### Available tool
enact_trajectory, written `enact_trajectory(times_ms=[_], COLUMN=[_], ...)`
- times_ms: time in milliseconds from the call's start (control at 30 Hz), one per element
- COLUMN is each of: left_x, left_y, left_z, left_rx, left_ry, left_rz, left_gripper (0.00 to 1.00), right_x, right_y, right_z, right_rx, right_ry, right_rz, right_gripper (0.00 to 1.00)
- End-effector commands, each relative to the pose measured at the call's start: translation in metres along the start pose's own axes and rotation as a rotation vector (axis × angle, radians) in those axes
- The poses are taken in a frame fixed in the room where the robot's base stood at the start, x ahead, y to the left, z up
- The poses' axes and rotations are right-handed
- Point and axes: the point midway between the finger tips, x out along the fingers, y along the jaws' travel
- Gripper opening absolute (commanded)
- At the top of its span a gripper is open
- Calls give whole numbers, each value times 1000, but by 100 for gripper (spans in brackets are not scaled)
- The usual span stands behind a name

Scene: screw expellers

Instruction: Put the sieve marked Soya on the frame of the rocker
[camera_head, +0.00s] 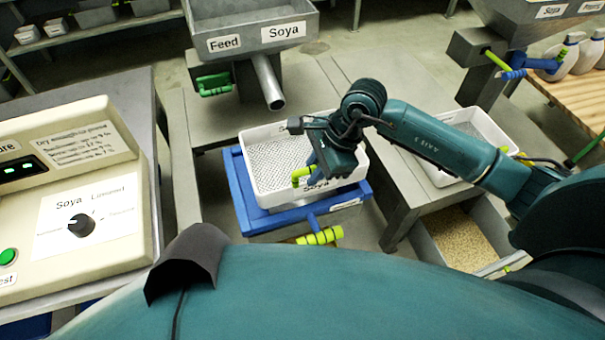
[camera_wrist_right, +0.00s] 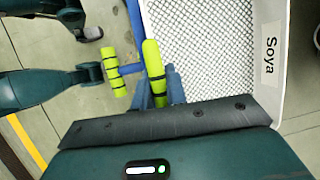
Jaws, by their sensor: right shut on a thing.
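The white sieve (camera_head: 262,188) with a mesh floor and a Soya label is over the blue rocker frame (camera_head: 236,190) in the head view. Blue shows along its left and front sides; I cannot tell whether the sieve rests fully on it. The sieve also fills the upper right of the wrist view (camera_wrist_right: 210,50), with its Soya label on the right wall. My right gripper (camera_head: 308,173) is shut on the sieve's yellow-green handle (camera_wrist_right: 152,60). The rocker's own yellow-green handle (camera_head: 320,237) sticks out in front, close beside the sieve handle in the wrist view (camera_wrist_right: 113,75). My left gripper is not in view.
A hopper marked Feed and Soya (camera_head: 250,30) with a spout (camera_head: 267,82) stands behind the sieve. A control panel (camera_head: 80,190) is at left. Another white tray (camera_head: 440,178) and a bin of grain (camera_head: 460,240) are at right.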

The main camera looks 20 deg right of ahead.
Motion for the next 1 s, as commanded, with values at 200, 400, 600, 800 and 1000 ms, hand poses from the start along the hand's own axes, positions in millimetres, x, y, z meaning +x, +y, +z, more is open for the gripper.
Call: enact_trajectory(times_ms=[200, 400, 600, 800, 1000], left_x=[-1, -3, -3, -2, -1], left_y=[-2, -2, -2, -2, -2], left_z=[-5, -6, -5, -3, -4], left_rx=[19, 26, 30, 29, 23], left_ry=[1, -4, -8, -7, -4], left_rz=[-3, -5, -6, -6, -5], left_gripper=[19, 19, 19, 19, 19], right_x=[8, 28, 41, 43, 43], right_y=[-7, -4, -3, -3, -2], right_z=[19, 12, 7, 6, 5], right_rx=[1, 3, -1, -1, 0], right_ry=[0, 1, 0, 1, 1], right_rz=[-1, 3, -2, -2, 0], right_gripper=[0, 0, 0, 0, 25])
